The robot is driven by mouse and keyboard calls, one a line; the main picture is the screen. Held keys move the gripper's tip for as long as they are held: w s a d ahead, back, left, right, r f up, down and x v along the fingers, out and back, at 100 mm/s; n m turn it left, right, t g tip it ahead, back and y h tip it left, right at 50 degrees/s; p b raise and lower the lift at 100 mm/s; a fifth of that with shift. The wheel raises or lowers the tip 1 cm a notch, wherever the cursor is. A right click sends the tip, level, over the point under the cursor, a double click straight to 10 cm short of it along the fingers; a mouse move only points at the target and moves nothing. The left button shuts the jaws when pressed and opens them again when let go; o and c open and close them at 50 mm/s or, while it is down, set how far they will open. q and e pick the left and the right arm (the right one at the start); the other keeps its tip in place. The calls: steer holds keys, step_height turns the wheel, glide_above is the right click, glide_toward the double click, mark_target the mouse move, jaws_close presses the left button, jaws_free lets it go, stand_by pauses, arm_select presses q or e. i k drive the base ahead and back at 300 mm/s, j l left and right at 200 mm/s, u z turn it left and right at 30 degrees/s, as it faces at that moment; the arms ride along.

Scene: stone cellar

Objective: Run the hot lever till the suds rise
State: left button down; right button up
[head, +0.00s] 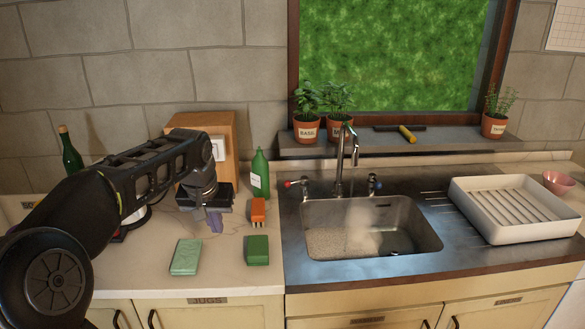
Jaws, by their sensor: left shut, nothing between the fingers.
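The sink (428,238) is a steel basin set in the counter. A pale, grainy layer that looks like suds (325,241) covers its left and middle floor, with a whitish cloud like steam (362,222) above it. The tall tap (340,165) stands behind the basin. The hot lever (290,184), red-tipped, sits left of the tap, and a blue-marked lever (375,184) sits right of it. My left gripper (214,224) is shut and empty over the counter, left of the sink and apart from the hot lever. My right gripper is out of view.
A green bottle (260,176), an orange brush (258,210), a green sponge (258,250) and a pale green block (186,257) stand or lie between my gripper and the sink or nearby. A white drying rack (470,220) is at the right. Potted herbs (306,128) line the sill.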

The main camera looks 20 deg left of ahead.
mark_target(305, 179)
steer(key=i, duration=1.3)
